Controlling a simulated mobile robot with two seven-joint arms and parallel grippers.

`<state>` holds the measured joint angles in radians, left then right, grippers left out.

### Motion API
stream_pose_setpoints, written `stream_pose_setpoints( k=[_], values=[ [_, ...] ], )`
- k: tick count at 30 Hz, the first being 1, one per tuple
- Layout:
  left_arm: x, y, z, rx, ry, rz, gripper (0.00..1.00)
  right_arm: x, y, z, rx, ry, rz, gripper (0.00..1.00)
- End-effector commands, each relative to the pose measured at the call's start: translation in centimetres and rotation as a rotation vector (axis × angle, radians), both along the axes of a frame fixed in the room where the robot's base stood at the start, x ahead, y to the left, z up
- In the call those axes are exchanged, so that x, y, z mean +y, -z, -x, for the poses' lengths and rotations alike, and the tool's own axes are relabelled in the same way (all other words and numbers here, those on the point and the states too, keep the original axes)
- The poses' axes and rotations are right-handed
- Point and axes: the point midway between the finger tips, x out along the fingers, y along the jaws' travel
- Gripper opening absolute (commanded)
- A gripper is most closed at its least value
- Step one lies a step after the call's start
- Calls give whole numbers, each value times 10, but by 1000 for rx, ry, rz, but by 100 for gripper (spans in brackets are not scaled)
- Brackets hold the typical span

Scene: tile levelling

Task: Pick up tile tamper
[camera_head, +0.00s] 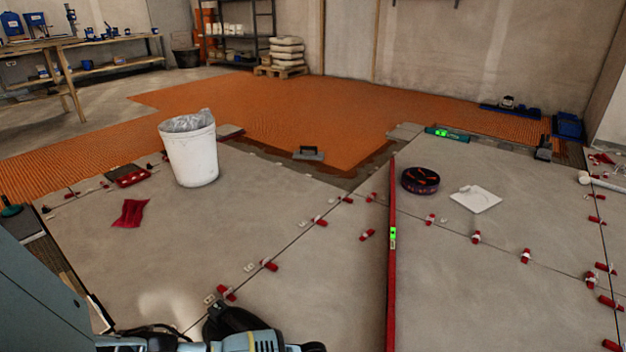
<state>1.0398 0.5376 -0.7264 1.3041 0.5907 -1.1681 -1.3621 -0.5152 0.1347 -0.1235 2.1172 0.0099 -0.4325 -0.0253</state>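I cannot clearly identify a tile tamper in the head view. A dark tool with a teal-green knob (10,207) sits at the far left edge, partly cut off, and could be it. What looks like my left arm, with cables and pale blue-grey links, runs along the bottom edge. Its dark end, seemingly my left gripper (235,320), is low over the grey tiles, and its fingers cannot be made out. The knobbed tool is well apart from it, up and to the left. My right gripper is not in view.
A white bucket (190,153) stands on the tiles, with a red cloth (131,213) beside it. A long red level (391,270) crosses the floor. A round black container (420,180), a white square (475,198) and several red clips lie around. A handled trowel (308,153) rests by orange matting (290,115).

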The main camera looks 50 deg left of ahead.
Motion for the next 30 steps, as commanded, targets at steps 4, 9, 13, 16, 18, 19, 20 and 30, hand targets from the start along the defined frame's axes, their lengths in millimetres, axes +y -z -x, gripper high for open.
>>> stream_pose_setpoints(
  k=[4,9,13,16,18,19,20,30],
  values=[
    [0,0,0,0,0,0,47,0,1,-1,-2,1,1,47],
    [0,0,0,-1,0,0,36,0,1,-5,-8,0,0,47],
    [0,0,0,-1,0,0,18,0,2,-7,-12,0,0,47],
    [0,0,0,-1,0,0,5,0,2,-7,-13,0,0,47],
    [0,0,0,-1,0,0,0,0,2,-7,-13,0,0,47],
    [-1,-1,-2,-5,0,1,0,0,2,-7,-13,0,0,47],
    [-1,-1,-2,-5,0,1,0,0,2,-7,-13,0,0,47],
    [0,-8,-2,-6,1,3,0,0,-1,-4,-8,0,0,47]
  ],
)
